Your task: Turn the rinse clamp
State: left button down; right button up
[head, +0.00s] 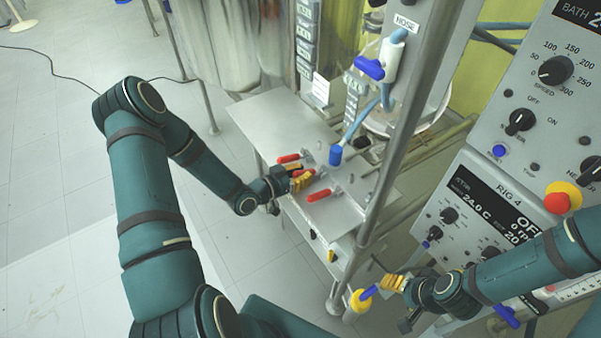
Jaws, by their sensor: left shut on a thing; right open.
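Several red-handled clamps sit on a grey metal plate (262,122) in the middle of the head view. One red handle (289,158) is at the back and another red handle (319,196) is at the front. No readable label shows which clamp is the rinse clamp.
A metal post (400,150) rises right of the plate, near a blue-handled valve (370,68) and a blue-capped hose end (335,155). Control panels (475,215) with knobs and a red button (562,197) fill the right. Open tiled floor (50,200) lies left, with a cable across it.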

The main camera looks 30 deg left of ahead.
aim_at(321, 163)
pick_arm(q)
jog(key=r+g+p, duration=0.1)
jog(key=w+r+g+y+p, duration=0.1)
jog(key=shift+w+d+r+g, duration=0.1)
jog(key=shift+d+r+g, duration=0.1)
jog(key=shift+d+g, duration=0.15)
jog(key=shift+w+d+r+g+y+p, duration=0.25)
jog(key=shift+w+r+g+y+p, duration=0.1)
jog(key=shift+g+y+p, duration=0.35)
jog(key=shift+w+d+r+g+y, duration=0.3)
jog(key=shift+w+g+y, duration=0.1)
jog(key=shift+g, duration=0.35)
jog(key=w+g, duration=0.1)
jog(key=d+g+y, duration=0.1)
jog(key=shift+w+r+g+p, duration=0.3)
jog(key=shift+w+g, duration=0.05)
jog(key=shift+g, duration=0.05)
jog(key=shift+w+d+g+y, duration=0.2)
jog(key=shift+w+g+y, duration=0.1)
jog(key=shift+g+y, duration=0.25)
jog(key=shift+w+d+g+y, duration=0.15)
jog(key=shift+w+g+y, duration=0.15)
jog(key=shift+g+y, duration=0.25)
jog(key=shift+f, duration=0.1)
jog(key=c, duration=0.8)
grip_release()
